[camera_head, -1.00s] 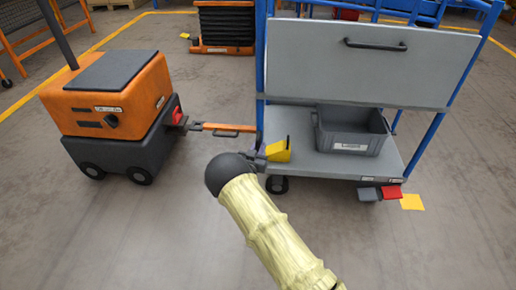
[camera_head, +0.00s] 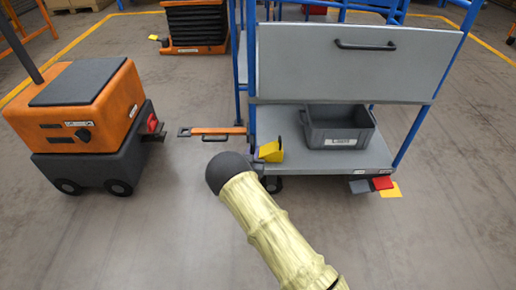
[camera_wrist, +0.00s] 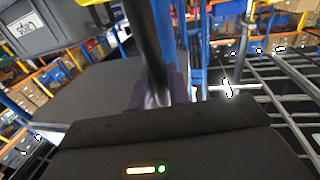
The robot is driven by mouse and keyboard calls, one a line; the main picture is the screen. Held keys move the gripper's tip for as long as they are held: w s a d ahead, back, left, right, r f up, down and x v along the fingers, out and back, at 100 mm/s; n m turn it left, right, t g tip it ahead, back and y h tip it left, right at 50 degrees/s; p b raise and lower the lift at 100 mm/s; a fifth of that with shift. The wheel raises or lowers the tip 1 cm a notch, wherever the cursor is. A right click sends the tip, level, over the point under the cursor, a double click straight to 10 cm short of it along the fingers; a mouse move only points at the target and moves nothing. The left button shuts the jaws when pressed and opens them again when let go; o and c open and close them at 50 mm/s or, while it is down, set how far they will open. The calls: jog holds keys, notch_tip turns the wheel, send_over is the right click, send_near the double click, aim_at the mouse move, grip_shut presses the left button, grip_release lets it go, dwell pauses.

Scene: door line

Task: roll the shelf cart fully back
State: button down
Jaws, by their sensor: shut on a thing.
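The shelf cart (camera_head: 350,178) has blue posts, a grey lower deck and a raised grey panel (camera_head: 340,65) with a black handle. A grey bin (camera_head: 338,130) stands on the deck. My gripper (camera_head: 257,159) is at the cart's front left corner, beside a yellow block-like part (camera_head: 271,151). In the wrist view my gripper (camera_wrist: 158,92) is shut around a dark upright bar (camera_wrist: 151,40), next to a blue post. The grip is small in the head view. The cart's orange tow bar (camera_head: 215,131) points left, apart from the orange tug's coupler.
The orange and black tug (camera_head: 80,125) stands left of the cart. An orange and black lift (camera_head: 196,28) stands behind. The floor in front is clear.

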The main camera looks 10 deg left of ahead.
jog(key=d, duration=0.3)
jog(key=d+p, duration=0.1)
jog(key=d, duration=0.1)
jog(key=shift+w+f, duration=0.15)
jog(key=shift+w, duration=0.1)
jog(key=c, duration=1.4)
grip_release()
jog(key=shift+a, duration=0.15)
jog(key=shift+a, duration=0.1)
